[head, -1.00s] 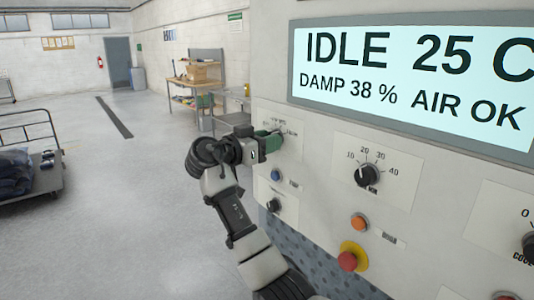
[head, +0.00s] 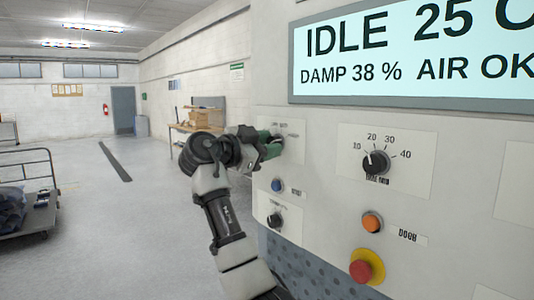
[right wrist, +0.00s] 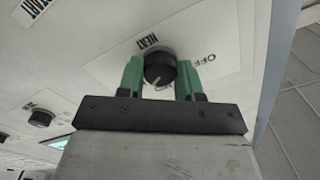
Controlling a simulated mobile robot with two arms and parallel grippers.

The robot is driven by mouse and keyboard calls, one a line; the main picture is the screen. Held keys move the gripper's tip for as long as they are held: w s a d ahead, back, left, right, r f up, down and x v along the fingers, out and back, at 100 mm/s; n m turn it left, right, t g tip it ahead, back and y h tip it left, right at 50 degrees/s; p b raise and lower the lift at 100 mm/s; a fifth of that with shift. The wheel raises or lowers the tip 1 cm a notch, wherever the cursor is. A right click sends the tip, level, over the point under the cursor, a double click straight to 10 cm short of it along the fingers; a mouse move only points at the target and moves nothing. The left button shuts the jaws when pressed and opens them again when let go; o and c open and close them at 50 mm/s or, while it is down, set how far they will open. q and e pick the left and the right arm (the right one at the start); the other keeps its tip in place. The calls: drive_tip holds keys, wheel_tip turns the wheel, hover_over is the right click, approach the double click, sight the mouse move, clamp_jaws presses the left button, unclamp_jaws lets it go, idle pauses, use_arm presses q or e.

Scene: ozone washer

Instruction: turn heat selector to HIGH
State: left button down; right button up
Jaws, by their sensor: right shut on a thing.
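The heat selector is a round black knob (right wrist: 160,68) on a white plate, between the two green fingers of my right gripper (right wrist: 160,80) in the right wrist view. The words HEAT and OFF show on its plate. A pale pointer line on the knob points down and slightly left in that view, away from HEAT; the wording there is hidden or unreadable. In the head view my right gripper (head: 273,149) is at this selector's plate (head: 292,132), at the panel's left edge, and mostly hides the knob. The gripper is shut on the knob. My left gripper is not in view.
The display (head: 420,50) reads IDLE, 25, DAMP 38 %, AIR OK. Nearby are a timer-like dial (head: 376,163), a blue button (head: 278,185), a lower black knob (head: 274,220), an orange button (head: 372,222) and a red stop button (head: 361,271). Open floor lies left.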

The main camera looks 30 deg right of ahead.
idle(0.4)
drive_tip(key=o, duration=0.9)
drive_tip(key=shift+s+a+b, duration=0.15)
drive_tip(key=shift+a+b, duration=0.4)
drive_tip(key=shift+a, duration=1.25)
drive_tip(key=shift+s+a+b, duration=0.2)
drive_tip(key=shift+a+b, duration=0.4)
drive_tip(key=shift+a, duration=1.2)
drive_tip(key=shift+s+a+b, duration=0.15)
drive_tip(key=shift+a+b, duration=0.4)
drive_tip(key=shift+a, duration=1.25)
